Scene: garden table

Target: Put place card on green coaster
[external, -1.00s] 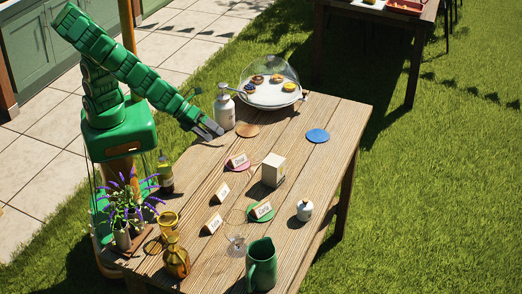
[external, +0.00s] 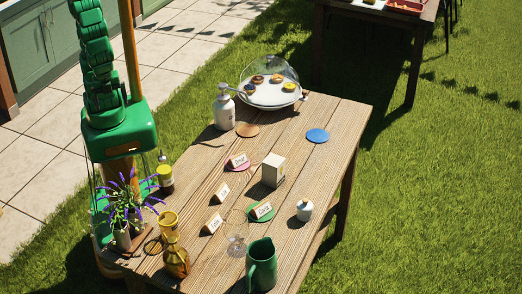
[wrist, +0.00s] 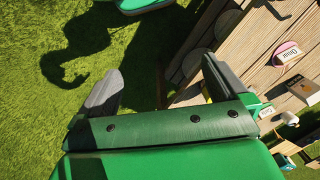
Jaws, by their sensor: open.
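White tent-shaped place cards stand on the wooden table. One place card (external: 263,208) stands on the green coaster (external: 254,216). Another place card (external: 238,160) stands on the pink coaster (external: 242,168); it also shows in the wrist view (wrist: 288,54). A third card (external: 221,192) and a fourth card (external: 213,224) stand directly on the wood, left of the green coaster. My gripper (wrist: 158,85) is open and empty in the wrist view, with grass between its fingers, beside the table edge and touching no card. In the external view its fingers are not discernible.
A white box (external: 273,170), a small white jar (external: 305,210), a wine glass (external: 236,232), and a green pitcher (external: 262,265) surround the green coaster. An orange coaster (external: 247,130) and blue coaster (external: 317,136) lie bare. A domed pastry tray (external: 265,98) stands at the back.

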